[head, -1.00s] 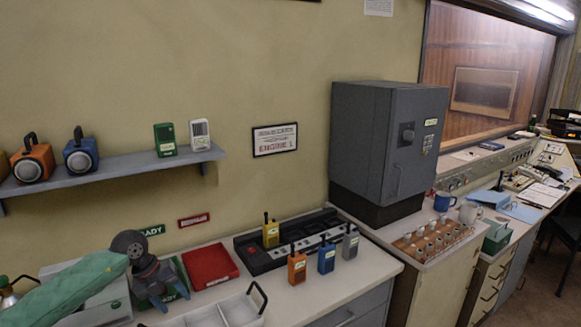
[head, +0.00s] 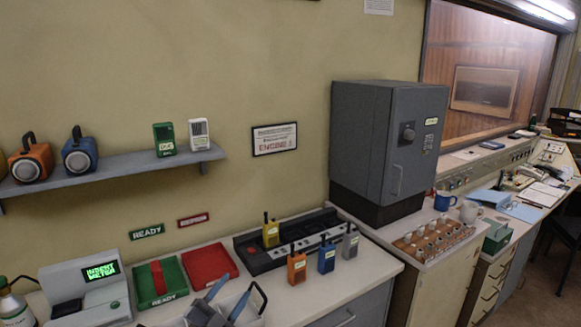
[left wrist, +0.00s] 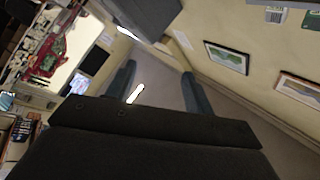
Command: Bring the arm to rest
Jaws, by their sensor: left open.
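The rest of my left arm is out of the head view. My right gripper is in neither view.
A green tray (head: 143,287) with a red item (head: 157,278) in it stands beside a red tray (head: 190,270). A meter (head: 62,281) with a lit screen is at left. Radios (head: 297,268) stand by the black charger rack (head: 254,262). A grey cabinet (head: 375,125) stands further right.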

